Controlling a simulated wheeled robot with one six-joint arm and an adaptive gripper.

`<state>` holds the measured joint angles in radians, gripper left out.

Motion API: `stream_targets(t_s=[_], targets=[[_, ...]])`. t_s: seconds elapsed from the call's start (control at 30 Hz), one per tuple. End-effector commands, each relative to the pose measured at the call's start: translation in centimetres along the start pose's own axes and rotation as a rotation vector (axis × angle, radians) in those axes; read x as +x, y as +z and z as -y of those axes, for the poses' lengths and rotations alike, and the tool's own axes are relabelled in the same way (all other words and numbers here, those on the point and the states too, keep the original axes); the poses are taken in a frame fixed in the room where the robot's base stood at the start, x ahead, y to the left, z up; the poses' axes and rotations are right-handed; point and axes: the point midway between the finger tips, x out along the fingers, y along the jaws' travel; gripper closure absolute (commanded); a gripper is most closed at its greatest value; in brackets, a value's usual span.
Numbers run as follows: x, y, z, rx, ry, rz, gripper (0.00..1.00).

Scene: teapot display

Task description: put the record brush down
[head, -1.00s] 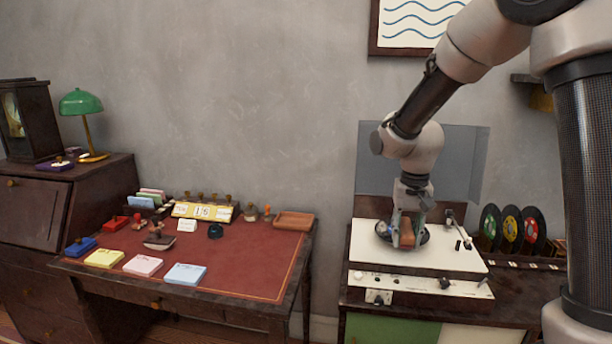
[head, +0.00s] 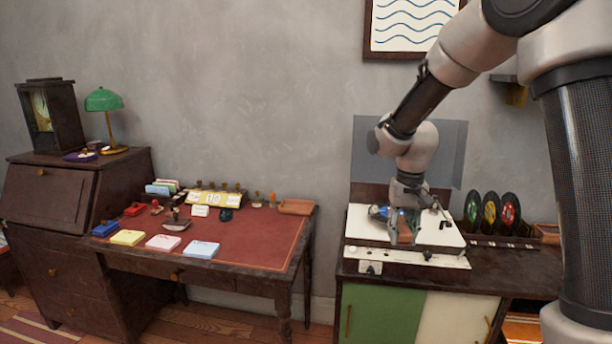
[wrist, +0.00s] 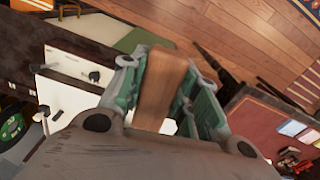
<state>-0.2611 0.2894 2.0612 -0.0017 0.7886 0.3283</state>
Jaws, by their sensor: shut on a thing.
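The record brush (wrist: 160,88) is a long brown wooden block. In the wrist view it sits between the green-padded fingers of my gripper (wrist: 167,92), which is shut on it. In the head view my gripper (head: 404,236) points down over the front part of the white record player (head: 444,236). The brush is hard to make out there, hidden among the fingers. The platter (head: 377,212) shows partly behind and left of the fingers. I cannot tell the exact gap between brush and player.
The record player stands on a dark cabinet with green and white doors (head: 385,315). Upright records (head: 490,210) stand to its right. The red-topped desk (head: 245,240) at left holds paper pads, stamps and a wooden tray (head: 296,207). Its right front top is bare.

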Motion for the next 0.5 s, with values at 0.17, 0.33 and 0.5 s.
stream_targets(t_s=[0.17, 0.33, 0.5], targets=[[2.4, -1.6, -0.2, -0.064, 0.001, 0.005, 1.00], [6.1, -2.9, -1.3, -0.108, 0.001, 0.005, 1.00], [10.4, -3.0, -3.1, -0.102, 0.001, 0.006, 1.00]])
